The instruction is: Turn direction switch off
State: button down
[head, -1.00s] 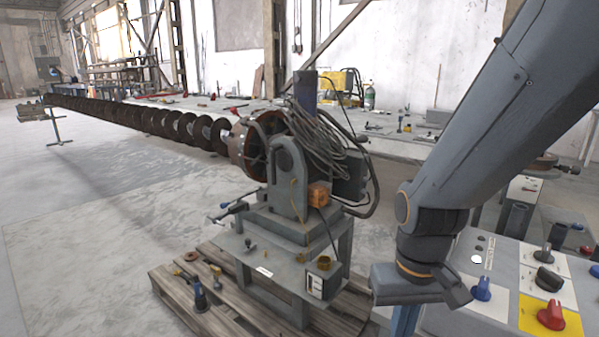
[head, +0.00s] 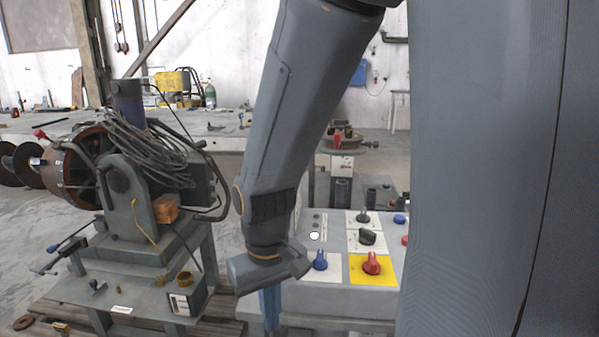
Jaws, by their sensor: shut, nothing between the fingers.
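The grey control box (head: 336,290) stands right of the auger machine. Its top carries several knobs: a blue one (head: 320,260) on a white plate, a red one (head: 371,263) on a yellow plate, a black one (head: 367,237) and a dark lever-like one (head: 363,217) on white plates. A round white button (head: 314,236) sits at left. Labels are unreadable, so I cannot tell which is the direction switch. My gripper (head: 266,272) is at the box's left side in the picture, left of the blue knob, shut and empty. Its fingertips are not clearly seen.
The auger machine (head: 145,245) with cables stands at left on wooden pallets. Another blue knob (head: 400,218) and red knob (head: 404,240) are at the box's right, partly hidden by my large grey arm part. A long bench (head: 225,139) runs behind.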

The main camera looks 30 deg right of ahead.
aim_at(366, 238)
jog(key=u, duration=2.15)
jog(key=k, duration=2.1)
jog(key=z, duration=1.45)
jog(key=i, duration=0.5)
jog(key=u, duration=0.05)
